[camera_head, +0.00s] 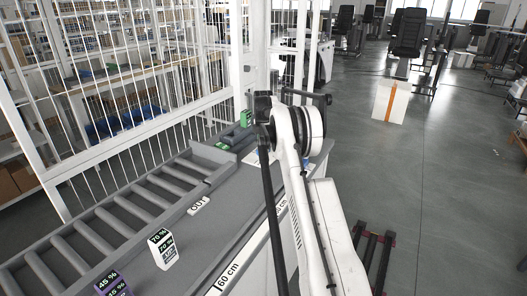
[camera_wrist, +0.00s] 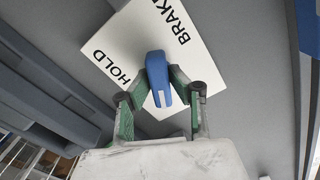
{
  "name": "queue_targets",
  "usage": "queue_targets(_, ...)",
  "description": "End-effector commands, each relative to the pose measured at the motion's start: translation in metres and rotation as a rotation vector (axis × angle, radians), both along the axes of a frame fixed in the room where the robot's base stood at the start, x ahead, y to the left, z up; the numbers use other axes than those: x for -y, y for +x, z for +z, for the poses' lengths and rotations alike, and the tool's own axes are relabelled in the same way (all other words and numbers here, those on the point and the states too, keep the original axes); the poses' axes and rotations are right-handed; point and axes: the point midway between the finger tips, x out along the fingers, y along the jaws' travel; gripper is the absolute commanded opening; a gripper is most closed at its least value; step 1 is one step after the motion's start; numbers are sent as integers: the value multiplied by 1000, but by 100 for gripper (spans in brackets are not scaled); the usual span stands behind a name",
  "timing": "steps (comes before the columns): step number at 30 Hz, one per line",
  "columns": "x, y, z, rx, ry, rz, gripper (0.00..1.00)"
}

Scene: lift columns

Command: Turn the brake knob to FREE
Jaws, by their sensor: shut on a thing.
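The brake knob (camera_wrist: 158,78) is blue with a white pointer mark, and it stands on a white plate (camera_wrist: 110,50) in the wrist view. The words HOLD and BRAKE show on the plate; no FREE label can be read. My gripper (camera_wrist: 158,90) has its two green-sided fingers on either side of the knob and is shut on it. The white mark is at the knob's lower end in this view. In the head view, my arm hides the knob and most of my gripper.
A roller conveyor (camera_head: 110,220) runs along the left. On the grey bench are a 70 % block (camera_head: 162,248), a purple 45 % block (camera_head: 112,284) and a 60 cm label (camera_head: 228,276). A white wire fence (camera_head: 150,90) stands behind. The floor (camera_head: 440,170) at right is mostly clear.

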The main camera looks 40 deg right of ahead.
Motion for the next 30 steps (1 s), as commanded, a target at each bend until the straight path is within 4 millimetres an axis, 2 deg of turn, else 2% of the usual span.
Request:
queue_targets(11, 0, -1, -1, -2, 1, 41, 3)
queue_targets(21, 0, -1, -2, -2, 1, 395, 3)
queue_targets(30, 0, -1, -1, -2, 2, 469, 3)
